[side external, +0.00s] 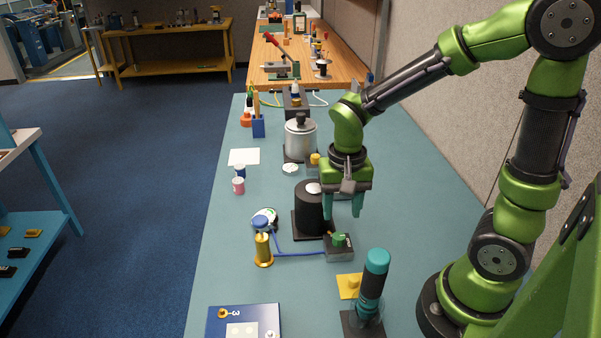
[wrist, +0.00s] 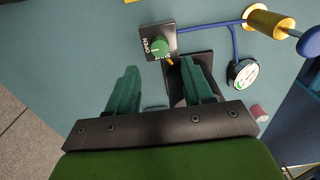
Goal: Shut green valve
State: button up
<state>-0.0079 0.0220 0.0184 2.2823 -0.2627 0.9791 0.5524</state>
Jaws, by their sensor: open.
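The green valve (side external: 338,239) is a round green knob on a small dark box (side external: 341,254). In the wrist view the knob (wrist: 159,47) sits on the box (wrist: 146,34), whose face carries white lettering and a small yellow mark near the knob's lower right. My gripper (side external: 343,210) is open and empty, fingers pointing down, above the box and apart from the knob. In the wrist view the knob appears just beyond and between the fingertips (wrist: 159,67). No part of the knob's top is hidden there.
A black cylinder (side external: 309,212) on a dark plate stands close to the left of my fingers. A blue hose links the box to a brass cylinder (side external: 263,252), near a round gauge (side external: 265,219). A teal-handled tool (side external: 373,278) stands upright in front.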

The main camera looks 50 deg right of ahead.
aim_at(339, 236)
jog(key=shift+f, duration=3.4)
